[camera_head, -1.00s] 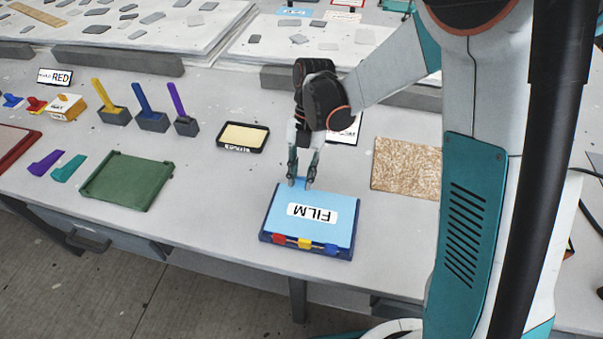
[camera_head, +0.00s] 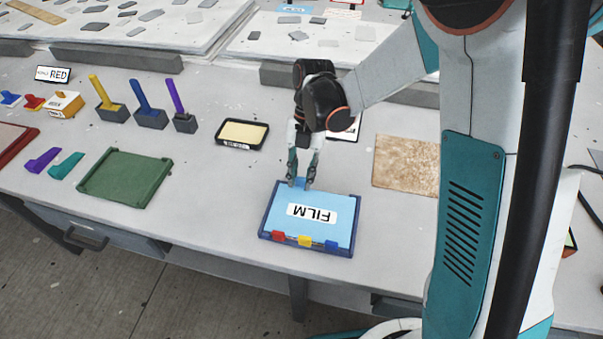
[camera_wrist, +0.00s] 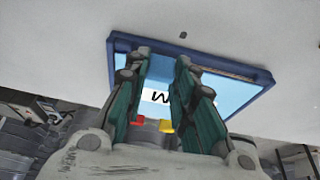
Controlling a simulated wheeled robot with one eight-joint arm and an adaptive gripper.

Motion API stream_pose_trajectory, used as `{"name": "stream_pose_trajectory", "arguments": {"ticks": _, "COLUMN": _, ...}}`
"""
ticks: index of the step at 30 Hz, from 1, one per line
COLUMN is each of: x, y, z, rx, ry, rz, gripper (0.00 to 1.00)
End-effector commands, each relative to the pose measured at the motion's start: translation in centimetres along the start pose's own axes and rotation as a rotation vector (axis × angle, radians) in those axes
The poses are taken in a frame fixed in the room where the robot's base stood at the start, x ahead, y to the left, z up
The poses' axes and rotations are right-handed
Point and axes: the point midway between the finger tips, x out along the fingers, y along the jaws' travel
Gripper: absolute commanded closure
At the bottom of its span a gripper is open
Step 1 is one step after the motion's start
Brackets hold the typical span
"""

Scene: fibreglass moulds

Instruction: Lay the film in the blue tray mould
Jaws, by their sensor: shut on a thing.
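The film (camera_head: 322,232) is a light blue sheet with a white FILM label. It lies flat within the rim of the blue tray mould (camera_head: 266,218), near the front edge of the table. Red, yellow and blue tabs show along the mould's near side. My gripper (camera_head: 301,183) is at the far edge of the film, shut on a small blue tab there. In the wrist view, my gripper's fingers (camera_wrist: 162,56) cover the middle of the film (camera_wrist: 228,92), and the mould's dark blue rim (camera_wrist: 205,58) surrounds it.
A green mould (camera_head: 125,178) lies to the left, with purple and teal tools beside it. A black-edged tray (camera_head: 241,133) stands behind, and a tan fibre mat (camera_head: 405,165) lies to the right. Brushes in holders (camera_head: 150,118) stand at the back left. Bare table surrounds the blue mould.

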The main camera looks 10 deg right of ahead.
Motion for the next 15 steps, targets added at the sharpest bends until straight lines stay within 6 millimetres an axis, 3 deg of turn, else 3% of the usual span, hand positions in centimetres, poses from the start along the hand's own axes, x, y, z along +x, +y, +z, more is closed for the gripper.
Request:
{"name": "stream_pose_trajectory", "arguments": {"ticks": 9, "x": -0.03, "y": -0.01, "z": -0.02, "rx": 0.0, "ry": 0.0, "rz": 0.0, "gripper": 0.91}}
{"name": "stream_pose_trajectory", "arguments": {"ticks": 10, "x": -0.03, "y": -0.01, "z": -0.02, "rx": 0.0, "ry": 0.0, "rz": 0.0, "gripper": 0.69}}
{"name": "stream_pose_trajectory", "arguments": {"ticks": 12, "x": -0.03, "y": -0.01, "z": -0.02, "rx": 0.0, "ry": 0.0, "rz": 0.0, "gripper": 0.53}}
{"name": "stream_pose_trajectory", "arguments": {"ticks": 15, "x": -0.03, "y": -0.01, "z": -0.02, "rx": 0.0, "ry": 0.0, "rz": 0.0, "gripper": 0.53}}
